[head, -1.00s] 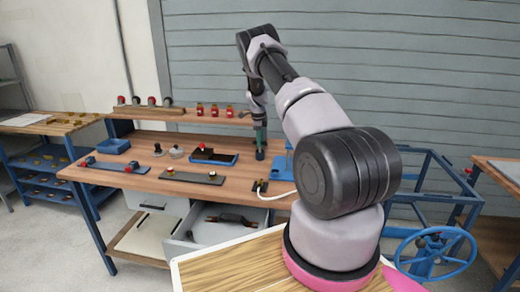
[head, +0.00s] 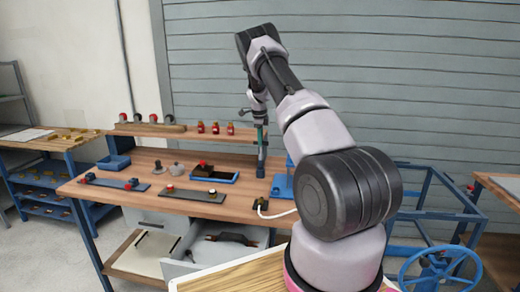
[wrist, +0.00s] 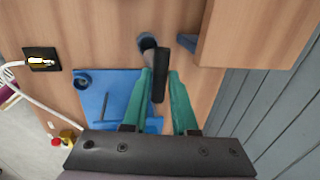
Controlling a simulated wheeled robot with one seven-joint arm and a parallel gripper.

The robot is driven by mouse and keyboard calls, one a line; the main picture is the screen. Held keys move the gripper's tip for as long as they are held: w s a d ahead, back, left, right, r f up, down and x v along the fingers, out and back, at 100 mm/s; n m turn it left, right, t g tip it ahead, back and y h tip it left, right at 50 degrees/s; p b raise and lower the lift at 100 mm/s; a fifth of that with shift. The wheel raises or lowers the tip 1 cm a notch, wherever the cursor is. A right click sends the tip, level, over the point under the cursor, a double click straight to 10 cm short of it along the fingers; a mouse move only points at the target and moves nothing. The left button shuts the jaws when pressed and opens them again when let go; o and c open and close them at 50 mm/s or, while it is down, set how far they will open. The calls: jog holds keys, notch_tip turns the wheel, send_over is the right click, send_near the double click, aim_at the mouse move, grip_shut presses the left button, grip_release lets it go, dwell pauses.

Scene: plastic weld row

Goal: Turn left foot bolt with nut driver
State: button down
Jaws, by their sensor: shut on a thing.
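My gripper (wrist: 160,78) is shut on a dark, bar-like tool (wrist: 163,62), likely the nut driver, held between its green fingers in the wrist view. A grey-blue round piece (wrist: 147,42) shows beside the tool; I cannot tell whether it belongs to it. In the head view my gripper (head: 262,138) is small, at the right end of the shelf above the bench. A blue plate (wrist: 105,88) with a round cup lies below and left of the fingers in the wrist view. I cannot make out the left foot bolt, nor any contact with it.
The wooden shelf end (wrist: 255,30) is close on the right in the wrist view. A black plate with a cable (wrist: 40,60) is at the left. The bench (head: 130,200) carries a blue tray (head: 215,177) and dark strips. Its drawer (head: 200,258) is open.

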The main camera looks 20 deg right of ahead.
jog(key=s+a, duration=0.1)
jog(key=s, duration=1.7)
jog(key=shift+s+f, duration=0.2)
jog(key=shift+f, duration=2.15)
jog(key=shift+f, duration=0.7)
jog(key=shift+f, duration=0.95)
